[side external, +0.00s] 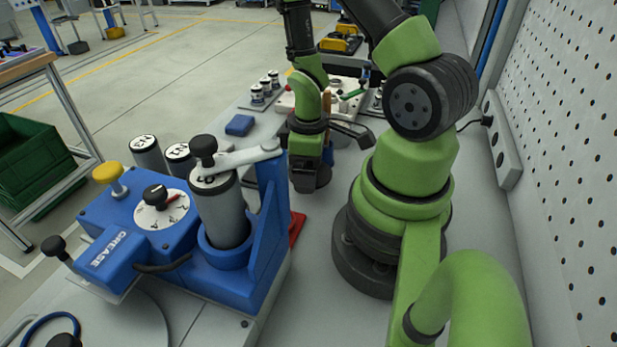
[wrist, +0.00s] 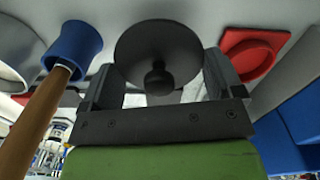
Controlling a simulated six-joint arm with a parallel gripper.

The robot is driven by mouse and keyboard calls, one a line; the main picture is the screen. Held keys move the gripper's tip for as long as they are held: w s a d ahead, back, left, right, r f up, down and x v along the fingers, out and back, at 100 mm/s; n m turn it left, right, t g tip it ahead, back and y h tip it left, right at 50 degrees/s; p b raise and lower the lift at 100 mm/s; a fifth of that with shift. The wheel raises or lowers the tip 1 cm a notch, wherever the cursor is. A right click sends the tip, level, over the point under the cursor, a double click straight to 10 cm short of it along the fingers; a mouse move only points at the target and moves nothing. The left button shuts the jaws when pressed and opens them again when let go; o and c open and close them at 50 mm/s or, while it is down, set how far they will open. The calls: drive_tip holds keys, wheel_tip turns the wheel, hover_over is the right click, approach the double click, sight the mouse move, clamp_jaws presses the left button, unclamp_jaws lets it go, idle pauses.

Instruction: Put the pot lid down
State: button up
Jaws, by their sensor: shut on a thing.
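The pot lid (wrist: 158,42), a dark round disc with a small knob, shows in the wrist view. It sits between the two fingers of my gripper (wrist: 162,82), which is shut on it, and the knob faces the camera. In the side external view my gripper (side external: 306,182) points down low over the grey bench, behind the blue grease machine.
The blue grease machine (side external: 225,262) stands close by. A red piece (wrist: 250,50) lies right of the lid, and a blue-ended thing with a wooden handle (wrist: 38,125) is at left.

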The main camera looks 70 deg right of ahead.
drive_tip(key=shift+f, duration=1.55)
drive_tip(key=shift+f, duration=0.15)
drive_tip(key=o, duration=0.7)
